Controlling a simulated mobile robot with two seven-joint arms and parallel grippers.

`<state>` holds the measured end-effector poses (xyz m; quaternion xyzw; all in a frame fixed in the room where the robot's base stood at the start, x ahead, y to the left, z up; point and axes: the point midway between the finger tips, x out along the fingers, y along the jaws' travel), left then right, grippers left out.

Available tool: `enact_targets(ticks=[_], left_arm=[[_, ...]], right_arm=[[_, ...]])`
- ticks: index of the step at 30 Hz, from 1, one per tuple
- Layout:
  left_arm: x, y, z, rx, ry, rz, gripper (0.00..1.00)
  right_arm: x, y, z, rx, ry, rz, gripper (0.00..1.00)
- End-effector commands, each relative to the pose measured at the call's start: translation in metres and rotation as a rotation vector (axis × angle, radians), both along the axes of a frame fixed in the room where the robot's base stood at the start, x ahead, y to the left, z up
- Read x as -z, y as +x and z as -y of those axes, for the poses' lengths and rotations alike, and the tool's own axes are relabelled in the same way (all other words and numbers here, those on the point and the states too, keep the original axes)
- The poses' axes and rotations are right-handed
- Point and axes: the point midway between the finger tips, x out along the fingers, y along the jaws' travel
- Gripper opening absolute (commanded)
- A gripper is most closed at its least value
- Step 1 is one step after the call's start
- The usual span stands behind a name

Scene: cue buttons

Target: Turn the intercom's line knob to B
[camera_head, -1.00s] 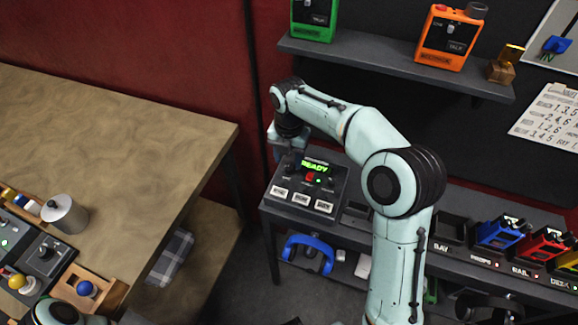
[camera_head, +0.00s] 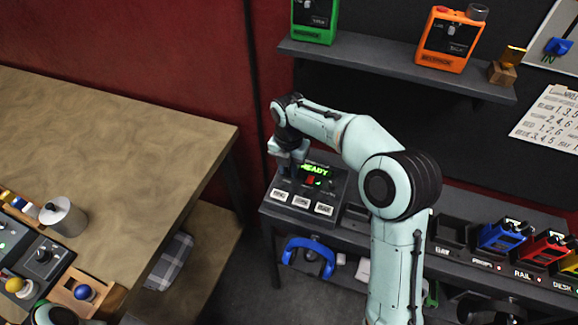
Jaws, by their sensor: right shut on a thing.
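The intercom (camera_head: 325,201) is a dark box on the grey shelf, with a green lit display reading READY (camera_head: 315,170), a red button (camera_head: 309,182) and several white labelled keys along its front. My right gripper (camera_head: 288,172) points down over the left part of the intercom's top, left of the display. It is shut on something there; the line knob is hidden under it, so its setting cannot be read. My left arm (camera_head: 57,314) shows only as a small part at the bottom left edge; its gripper is out of view.
A green pack (camera_head: 314,20) and an orange pack (camera_head: 449,40) stand on the upper shelf (camera_head: 390,68). Blue (camera_head: 502,236) and red (camera_head: 543,247) radios sit right of my arm. A wooden table (camera_head: 110,150) is at left, with a metal can (camera_head: 64,216).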

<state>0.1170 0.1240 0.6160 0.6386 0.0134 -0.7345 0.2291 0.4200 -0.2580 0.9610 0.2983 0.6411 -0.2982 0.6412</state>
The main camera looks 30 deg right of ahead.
Motion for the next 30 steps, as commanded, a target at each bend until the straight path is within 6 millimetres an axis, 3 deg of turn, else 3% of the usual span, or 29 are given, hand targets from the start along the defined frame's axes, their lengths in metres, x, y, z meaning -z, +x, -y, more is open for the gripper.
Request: enact_targets(ticks=[11, 30], left_arm=[[-0.010, 0.006, 0.000, 0.000, 0.000, 0.007, 0.45], [-0.031, 0.022, 0.000, 0.000, 0.000, 0.025, 0.45]], right_arm=[[-0.002, 0.000, 0.000, 0.161, 0.001, -0.001, 0.00], [-0.002, 0.001, 0.000, 0.745, 0.001, 0.001, 0.00]])
